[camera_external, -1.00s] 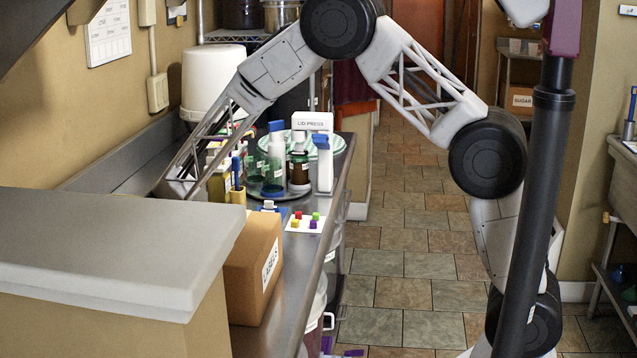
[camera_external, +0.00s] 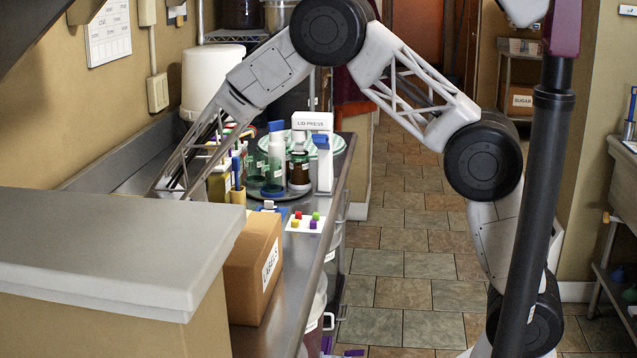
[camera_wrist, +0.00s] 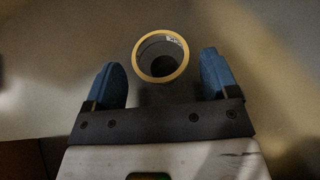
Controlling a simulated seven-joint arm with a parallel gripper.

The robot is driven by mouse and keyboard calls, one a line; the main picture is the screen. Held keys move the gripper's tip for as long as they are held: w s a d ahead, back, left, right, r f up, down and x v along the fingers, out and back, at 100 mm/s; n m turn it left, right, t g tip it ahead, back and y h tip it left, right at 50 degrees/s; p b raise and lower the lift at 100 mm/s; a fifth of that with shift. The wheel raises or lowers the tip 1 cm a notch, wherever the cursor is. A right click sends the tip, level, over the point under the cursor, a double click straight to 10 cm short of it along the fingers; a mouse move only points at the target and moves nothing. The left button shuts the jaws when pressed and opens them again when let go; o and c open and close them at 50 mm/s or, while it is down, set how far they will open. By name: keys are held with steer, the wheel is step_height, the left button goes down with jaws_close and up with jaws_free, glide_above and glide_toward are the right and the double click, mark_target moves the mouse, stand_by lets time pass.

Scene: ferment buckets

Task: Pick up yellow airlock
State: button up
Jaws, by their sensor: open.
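In the wrist view, a round, hollow piece with a yellow rim (camera_wrist: 138,66) stands on the grey surface, seen from above with a dark inside and a small pale label. It looks like the yellow airlock, but I cannot be sure. My gripper (camera_wrist: 160,76) is open, its two blue fingertips apart on the left and right of this ring. The ring sits between and slightly ahead of the tips, and no contact shows. In the external view my gripper is hidden behind the grey-topped ledge, and I cannot pick out the ring there.
The grey-topped ledge (camera_external: 110,240) blocks the near left. A cardboard labels box (camera_external: 252,268), a card with coloured pieces (camera_external: 305,228), bottles (camera_external: 276,160) and a lid press (camera_external: 325,170) crowd the metal counter. In the wrist view, the surface around the ring is clear.

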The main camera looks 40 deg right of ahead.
steer(key=shift+x, duration=2)
steer(key=shift+c, duration=0.3)
steer(key=c, duration=0.9)
